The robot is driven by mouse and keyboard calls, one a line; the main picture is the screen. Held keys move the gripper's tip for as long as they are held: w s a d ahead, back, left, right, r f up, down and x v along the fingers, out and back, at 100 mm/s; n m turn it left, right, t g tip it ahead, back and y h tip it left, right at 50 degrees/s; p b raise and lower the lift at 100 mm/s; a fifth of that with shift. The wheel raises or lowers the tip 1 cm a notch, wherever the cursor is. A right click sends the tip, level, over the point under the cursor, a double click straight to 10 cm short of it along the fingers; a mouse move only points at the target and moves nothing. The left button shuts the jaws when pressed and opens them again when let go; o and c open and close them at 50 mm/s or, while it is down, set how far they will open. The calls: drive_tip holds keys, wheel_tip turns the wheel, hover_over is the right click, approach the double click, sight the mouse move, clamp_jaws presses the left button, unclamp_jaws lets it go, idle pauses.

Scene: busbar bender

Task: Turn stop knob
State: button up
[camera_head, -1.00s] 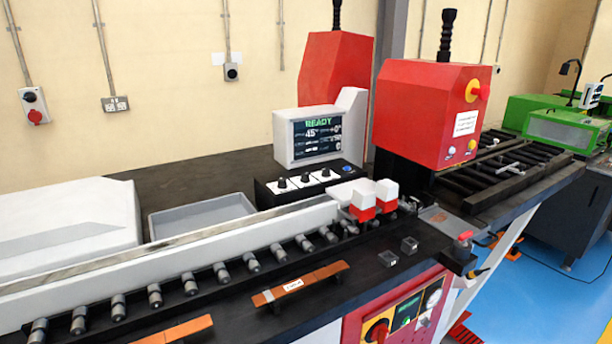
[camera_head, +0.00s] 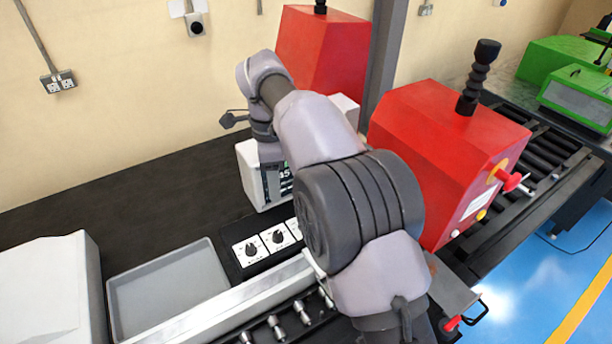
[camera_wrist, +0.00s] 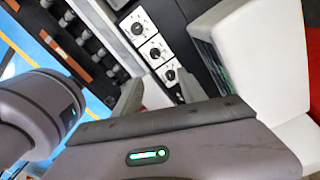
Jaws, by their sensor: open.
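A black control box (camera_head: 236,268) stands on the bench with a row of black knobs on white plates. In the head view the left knob (camera_head: 250,250) and middle knob (camera_head: 277,237) show; my arm partly covers the right one. The wrist view shows three knobs in a row: one (camera_wrist: 137,28), a second (camera_wrist: 154,52) and a third (camera_wrist: 169,74) closest to my fingers. I cannot tell which is the stop knob. My gripper (camera_wrist: 160,88) is open and empty, pointing toward the box, apart from the knobs. Its fingers are not clear in the head view.
The white display unit (camera_head: 250,172) stands close beside my wrist. A grey tray (camera_head: 170,290) is left of the control box. A red machine head (camera_head: 440,150) rises to the right, and another red housing (camera_head: 318,50) is behind. The back bench surface is clear.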

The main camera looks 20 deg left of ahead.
drive_tip(key=b, duration=0.2)
approach(278, 234)
wheel_tip(278, 234, down, 8)
drive_tip(key=shift+s+r+b, duration=0.1)
drive_tip(key=shift+s+b, duration=0.1)
drive_tip(key=shift+b, duration=0.7)
drive_tip(key=shift+w+a+f, duration=0.1)
drive_tip(key=shift+w+f, duration=0.05)
drive_tip(key=shift+f, duration=0.35)
clamp_jaws()
